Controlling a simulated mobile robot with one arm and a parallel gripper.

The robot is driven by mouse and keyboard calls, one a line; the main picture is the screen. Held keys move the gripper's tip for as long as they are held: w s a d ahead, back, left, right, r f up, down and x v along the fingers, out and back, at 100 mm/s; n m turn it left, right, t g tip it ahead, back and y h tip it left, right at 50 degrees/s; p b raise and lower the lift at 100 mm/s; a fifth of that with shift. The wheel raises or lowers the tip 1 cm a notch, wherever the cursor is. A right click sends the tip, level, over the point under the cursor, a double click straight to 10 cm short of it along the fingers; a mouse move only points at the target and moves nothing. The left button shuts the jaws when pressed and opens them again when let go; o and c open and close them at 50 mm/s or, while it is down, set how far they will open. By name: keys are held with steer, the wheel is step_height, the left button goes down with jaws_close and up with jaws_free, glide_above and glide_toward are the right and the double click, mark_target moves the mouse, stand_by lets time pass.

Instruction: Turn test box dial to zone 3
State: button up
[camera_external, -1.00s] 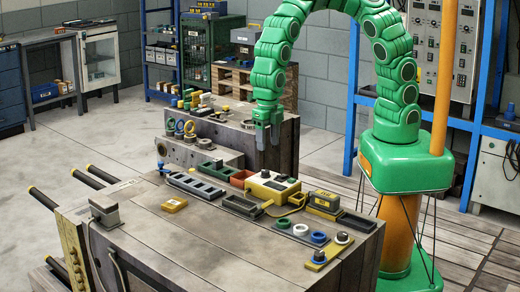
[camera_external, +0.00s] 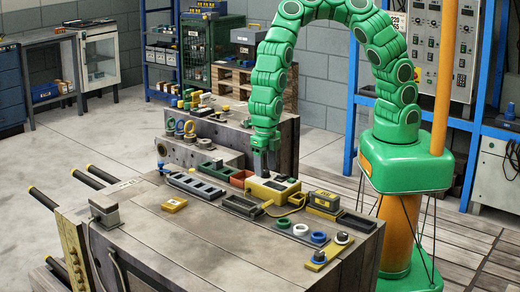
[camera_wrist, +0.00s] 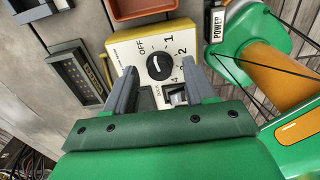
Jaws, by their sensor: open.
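The yellow test box (camera_external: 265,193) stands on the near bench. In the wrist view its pale face (camera_wrist: 125,52) carries a round black dial (camera_wrist: 160,66) with a white mark. OFF, 1, 2 and 4 are readable around the dial; a 3 is not clearly readable. The mark seems to lie toward OFF, but its exact direction is hard to tell. My gripper (camera_external: 264,170) points down just above the box. In the wrist view my gripper (camera_wrist: 160,70) is open, with one finger on each side of the dial and apart from it.
A red-brown tray (camera_wrist: 142,8) and a dark slotted block (camera_wrist: 75,72) lie close to the box. A yellow-black unit (camera_external: 324,202) stands right of it, and coloured rings (camera_external: 300,229) lie in front. The bench front left (camera_external: 190,250) is clear.

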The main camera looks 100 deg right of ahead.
steer(key=shift+f, duration=0.3)
jaws_close()
